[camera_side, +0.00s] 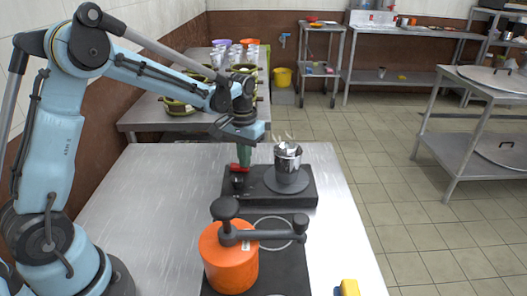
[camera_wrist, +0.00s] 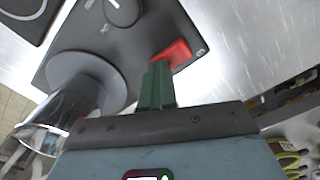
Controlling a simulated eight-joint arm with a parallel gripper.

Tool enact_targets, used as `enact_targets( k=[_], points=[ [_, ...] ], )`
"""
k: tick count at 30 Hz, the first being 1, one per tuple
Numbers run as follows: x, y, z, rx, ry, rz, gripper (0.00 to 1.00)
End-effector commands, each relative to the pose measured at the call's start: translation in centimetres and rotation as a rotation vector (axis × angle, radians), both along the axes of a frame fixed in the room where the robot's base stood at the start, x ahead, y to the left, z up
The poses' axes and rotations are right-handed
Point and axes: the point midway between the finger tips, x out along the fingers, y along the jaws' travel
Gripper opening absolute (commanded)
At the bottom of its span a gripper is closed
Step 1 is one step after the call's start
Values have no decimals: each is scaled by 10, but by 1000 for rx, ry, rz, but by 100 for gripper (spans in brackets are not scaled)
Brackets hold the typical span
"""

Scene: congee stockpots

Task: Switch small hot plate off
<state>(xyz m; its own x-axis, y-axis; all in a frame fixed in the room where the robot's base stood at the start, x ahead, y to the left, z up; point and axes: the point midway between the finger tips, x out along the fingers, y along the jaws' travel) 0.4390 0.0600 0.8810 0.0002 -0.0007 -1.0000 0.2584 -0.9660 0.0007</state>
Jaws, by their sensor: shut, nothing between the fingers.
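The small hot plate (camera_side: 266,199) is a black slab with a round burner, a black knob (camera_side: 238,182) and a red switch (camera_side: 236,168). A shiny metal pot (camera_side: 288,161) stands on its burner. My gripper (camera_side: 243,165) points down with green fingers at the red switch. In the wrist view the hot plate (camera_wrist: 140,40) shows its knob (camera_wrist: 122,10) and the red switch (camera_wrist: 174,54) beside my closed fingertips (camera_wrist: 158,66). The fingers hold nothing and partly overlap the switch; I cannot tell whether they touch it. The metal pot (camera_wrist: 60,118) is at left.
An orange pot (camera_side: 229,258) with a black handle stands on a black hob (camera_side: 275,262) in front. A yellow object (camera_side: 349,287) is at the front edge. Green pots (camera_side: 178,105) stand on a table behind. The steel tabletop (camera_side: 150,200) at left is clear.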

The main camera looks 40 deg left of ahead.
Motion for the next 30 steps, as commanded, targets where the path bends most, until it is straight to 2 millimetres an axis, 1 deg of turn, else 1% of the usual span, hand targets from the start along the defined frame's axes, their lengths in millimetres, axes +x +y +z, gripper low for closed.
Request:
enact_targets(
  k=[1,17,30],
  points=[
    [-1,2,-3,5,1,3,0],
    [-1,3,-3,6,1,3,0],
    [-1,1,28,2,0,1,0]
  ],
)
